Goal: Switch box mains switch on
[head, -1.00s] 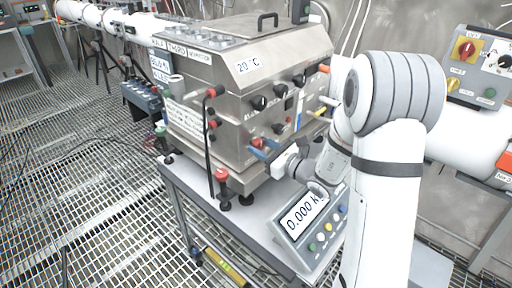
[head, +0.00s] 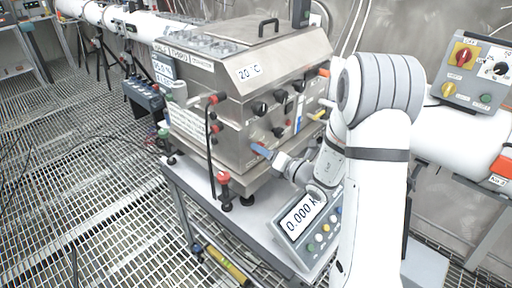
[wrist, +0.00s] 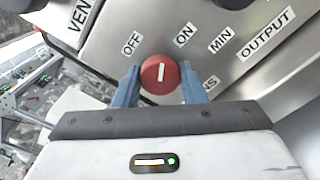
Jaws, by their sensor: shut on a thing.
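The steel switch box (head: 236,118) stands on a trolley in the head view. In the wrist view the mains switch is a round red knob (wrist: 160,76) with a white line mark. The OFF label (wrist: 131,43) is at its upper left and the ON label (wrist: 184,35) at its upper right. The line stands upright in the picture, between the two labels. My gripper (wrist: 160,70) is shut on the knob, one blue finger on each side. The label below the knob is mostly hidden; only "NS" shows. In the head view my gripper (head: 262,150) is at the box's lower front.
A scale display (head: 306,222) stands on the trolley (head: 225,223) close under my wrist. Several black knobs and projecting coloured handles are on the box front above my gripper. A grey control box (head: 476,72) is at the right. Open grating floor lies left.

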